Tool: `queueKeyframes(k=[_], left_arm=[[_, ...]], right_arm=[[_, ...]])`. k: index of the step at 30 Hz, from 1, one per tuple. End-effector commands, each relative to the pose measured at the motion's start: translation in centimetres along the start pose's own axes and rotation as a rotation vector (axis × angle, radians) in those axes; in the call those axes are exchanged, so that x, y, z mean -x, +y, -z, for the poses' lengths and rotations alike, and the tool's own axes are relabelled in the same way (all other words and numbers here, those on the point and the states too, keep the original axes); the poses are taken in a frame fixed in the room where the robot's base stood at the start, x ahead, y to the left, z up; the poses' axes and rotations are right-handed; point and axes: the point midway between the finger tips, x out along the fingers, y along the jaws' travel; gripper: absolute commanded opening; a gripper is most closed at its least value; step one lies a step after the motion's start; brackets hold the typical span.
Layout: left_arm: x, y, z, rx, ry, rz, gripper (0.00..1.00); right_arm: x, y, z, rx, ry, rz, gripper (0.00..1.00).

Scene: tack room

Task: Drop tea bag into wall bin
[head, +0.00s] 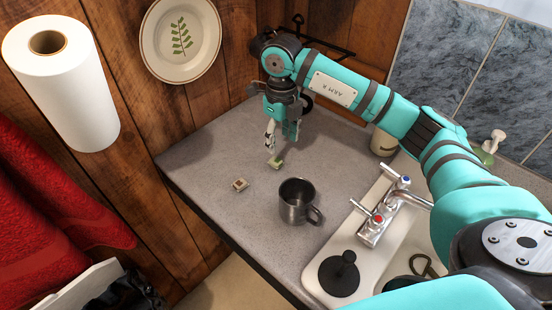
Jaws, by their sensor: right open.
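A small pale square with a brown centre, which looks like the tea bag (240,184), lies flat on the grey counter near its left edge. My right gripper (282,140) points down over the counter, behind and to the right of it. Its fingers are apart, and it is not touching the tea bag. A small pale green piece (277,162) shows just below the fingers; I cannot tell what it is. A white panel beside black, bag-like material (132,297) at the lower left may be the wall bin; its opening is unclear. My left gripper is not in view.
A metal mug (297,201) stands on the counter (215,150), right of the tea bag. The sink (318,282), tap (380,215) and black plunger-like stopper (339,275) are at lower right. Paper roll (75,95), plate (180,40) and red towels (50,200) hang left.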

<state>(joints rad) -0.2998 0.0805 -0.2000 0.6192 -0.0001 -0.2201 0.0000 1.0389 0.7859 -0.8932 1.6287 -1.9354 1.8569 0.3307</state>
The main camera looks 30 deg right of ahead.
Motion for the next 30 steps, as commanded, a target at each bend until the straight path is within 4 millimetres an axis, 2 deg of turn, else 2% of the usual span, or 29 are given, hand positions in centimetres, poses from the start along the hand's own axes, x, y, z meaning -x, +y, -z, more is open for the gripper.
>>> queueKeyframes(k=[4,10,16,21,29,30], left_arm=[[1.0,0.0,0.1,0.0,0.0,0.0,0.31],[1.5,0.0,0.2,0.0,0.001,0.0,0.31],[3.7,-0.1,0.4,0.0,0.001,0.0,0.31],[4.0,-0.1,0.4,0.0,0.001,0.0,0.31],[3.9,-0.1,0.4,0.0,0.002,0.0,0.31],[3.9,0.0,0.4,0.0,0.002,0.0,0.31]], right_arm=[[-2.2,0.1,0.1,0.0,0.003,-0.001,0.54],[-3.6,0.1,0.0,0.002,0.001,-0.001,0.54],[-6.2,0.4,0.0,0.001,0.004,-0.002,0.54],[-8.3,0.3,-0.1,0.001,0.001,-0.001,0.54],[-8.6,0.2,-0.2,0.001,-0.001,0.0,0.54],[-8.6,0.2,-0.2,0.001,-0.001,0.0,0.49]])
